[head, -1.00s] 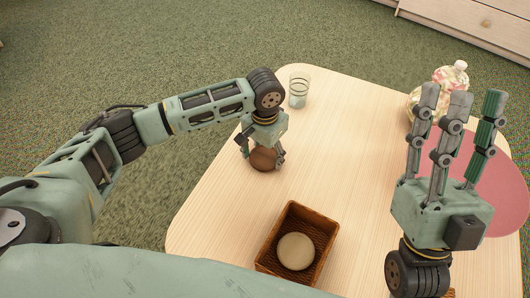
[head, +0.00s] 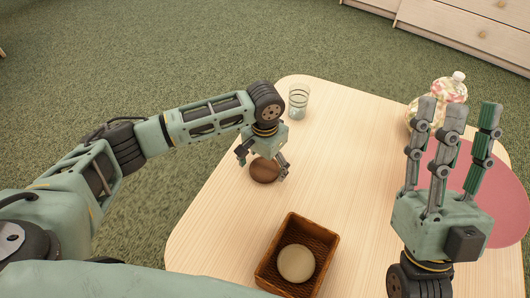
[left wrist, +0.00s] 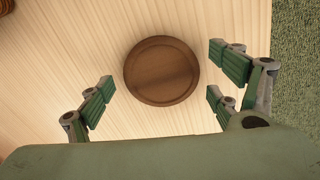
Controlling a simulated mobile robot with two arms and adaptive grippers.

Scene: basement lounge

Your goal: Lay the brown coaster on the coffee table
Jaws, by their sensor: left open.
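The brown coaster (head: 264,171) is a round dark wooden disc lying flat on the pale wooden coffee table (head: 215,215), near its left edge. It also shows whole in the left wrist view (left wrist: 161,71). My left gripper (head: 262,166) is open just above the coaster. In the left wrist view its fingers (left wrist: 165,95) are spread on both sides, apart from the coaster. My right gripper (head: 457,110) points up over the right of the table, its fingers apart with nothing between them.
A glass (head: 298,101) stands at the far left corner. A pink round mat (head: 482,205) and a floral jar (head: 450,90) are at the right. The table's middle is clear.

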